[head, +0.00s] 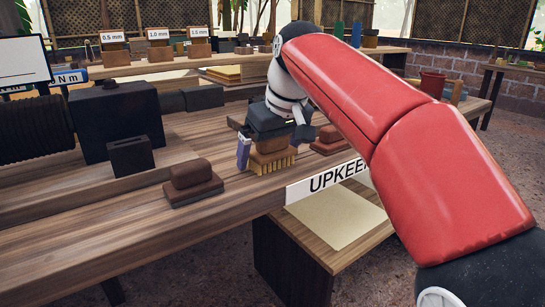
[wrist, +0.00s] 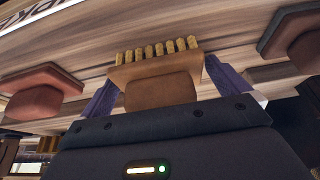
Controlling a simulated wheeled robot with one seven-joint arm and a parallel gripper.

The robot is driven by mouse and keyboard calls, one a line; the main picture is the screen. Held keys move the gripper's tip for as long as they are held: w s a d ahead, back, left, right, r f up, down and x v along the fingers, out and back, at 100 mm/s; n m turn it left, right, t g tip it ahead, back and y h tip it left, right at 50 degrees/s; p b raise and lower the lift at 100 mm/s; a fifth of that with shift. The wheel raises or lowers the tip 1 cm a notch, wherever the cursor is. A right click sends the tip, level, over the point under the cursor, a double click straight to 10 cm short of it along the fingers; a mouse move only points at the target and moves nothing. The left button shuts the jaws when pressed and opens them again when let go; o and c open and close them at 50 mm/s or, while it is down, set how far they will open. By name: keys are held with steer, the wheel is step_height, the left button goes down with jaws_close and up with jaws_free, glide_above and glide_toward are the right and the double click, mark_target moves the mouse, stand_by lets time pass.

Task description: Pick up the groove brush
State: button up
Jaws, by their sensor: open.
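The groove brush (head: 273,163), a brown wooden block with a row of yellow bristle tufts, stands bristles down on the wooden table near its front edge. In the wrist view the brush (wrist: 155,75) shows its tufts, base and brown grip. My gripper (head: 271,153) is right above it, pointing down. Its jaws are open, with one purple finger on each side of the brush's grip, as the wrist view also shows (wrist: 164,88). Gaps appear between fingers and grip, though contact is hard to judge. The top of the grip is hidden by my gripper.
Reddish-brown blocks with raised grips stand left (head: 192,182) and right (head: 328,139) of the brush. A dark slotted block (head: 131,156) and a big black box (head: 117,118) stand farther left. The UPKEEP sign (head: 325,182) hangs at the table's front edge.

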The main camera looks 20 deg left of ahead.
steer(key=c, duration=1)
steer(key=shift+c, duration=0.2)
steer(key=shift+r, duration=0.1)
